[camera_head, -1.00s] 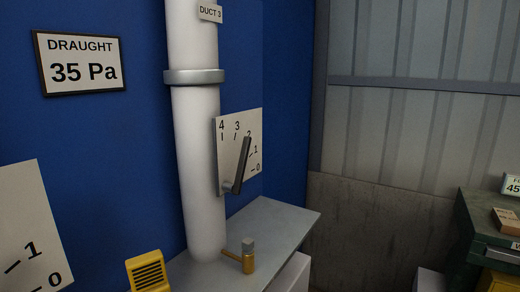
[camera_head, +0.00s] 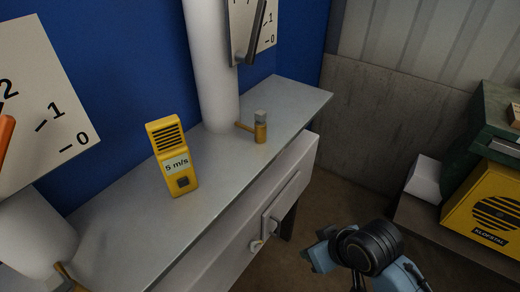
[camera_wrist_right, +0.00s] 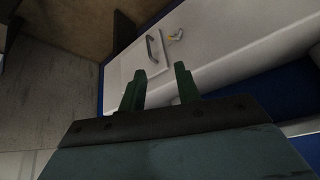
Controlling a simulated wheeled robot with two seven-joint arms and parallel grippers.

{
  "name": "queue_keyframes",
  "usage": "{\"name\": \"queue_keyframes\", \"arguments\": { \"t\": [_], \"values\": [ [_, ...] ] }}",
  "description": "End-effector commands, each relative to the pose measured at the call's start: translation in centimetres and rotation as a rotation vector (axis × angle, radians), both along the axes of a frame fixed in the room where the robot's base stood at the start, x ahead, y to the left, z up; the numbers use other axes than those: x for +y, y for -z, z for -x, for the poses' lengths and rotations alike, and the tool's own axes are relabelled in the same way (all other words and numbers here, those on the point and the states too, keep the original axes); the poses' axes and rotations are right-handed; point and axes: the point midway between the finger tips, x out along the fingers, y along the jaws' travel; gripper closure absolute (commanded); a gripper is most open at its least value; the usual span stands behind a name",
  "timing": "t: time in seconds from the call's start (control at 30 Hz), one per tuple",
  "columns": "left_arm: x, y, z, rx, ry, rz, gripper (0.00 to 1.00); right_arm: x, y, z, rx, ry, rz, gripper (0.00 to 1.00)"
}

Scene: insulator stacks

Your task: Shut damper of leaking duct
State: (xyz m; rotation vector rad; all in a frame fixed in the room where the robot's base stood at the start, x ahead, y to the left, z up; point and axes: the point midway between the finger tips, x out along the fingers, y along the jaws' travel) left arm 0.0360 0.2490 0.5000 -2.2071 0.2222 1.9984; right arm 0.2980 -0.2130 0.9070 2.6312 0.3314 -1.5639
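Two white ducts rise at the bench: a right duct (camera_head: 213,70) and a left duct (camera_head: 40,235), cut off by the frame. The right duct's damper has a dark lever (camera_head: 256,35) on a white scale plate (camera_head: 268,28); its top is out of frame. The left scale plate (camera_head: 45,110) shows 2, 1 and 0, with an orange lever (camera_head: 4,135) at the picture's edge. A yellow meter (camera_head: 172,155) reading 5 m/s stands on the bench. My right gripper (camera_head: 322,250) is low before the bench, away from both levers; its fingers (camera_wrist_right: 160,85) are apart and empty.
The grey bench (camera_head: 150,215) has a drawer front with a handle (camera_head: 281,205) and a key. A brass fitting (camera_head: 260,128) projects from the right duct's foot. A yellow box marked KLOFSTAL (camera_head: 490,210) and a green case (camera_head: 485,145) stand at right. Floor between is free.

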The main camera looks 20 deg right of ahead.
Motion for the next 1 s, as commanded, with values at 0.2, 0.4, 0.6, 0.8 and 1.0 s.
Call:
{"name": "queue_keyframes", "arguments": {
  "t": [0.2, 0.4, 0.6, 0.8, 1.0],
  "values": [
    [0.0, 0.0, 0.1, 0.001, 0.000, 0.000, 0.22, 0.2, -6.3, -7.7, -0.196, -0.057, -0.133, 0.67],
    [0.1, 0.0, 0.2, 0.003, 0.000, -0.001, 0.22, -0.6, -15.7, -15.8, -0.419, -0.101, -0.310, 0.67],
    [0.1, 0.0, 0.3, 0.006, 0.000, -0.001, 0.22, -2.8, -29.5, -21.6, -0.658, -0.136, -0.537, 0.67],
    [0.1, 0.0, 0.4, 0.006, 0.000, -0.001, 0.22, -4.6, -38.3, -22.7, -0.789, -0.157, -0.684, 0.67],
    [0.1, -0.2, 0.4, 0.007, 0.000, -0.001, 0.22, -4.5, -40.4, -23.4, -0.816, -0.162, -0.725, 0.67]
  ]
}}
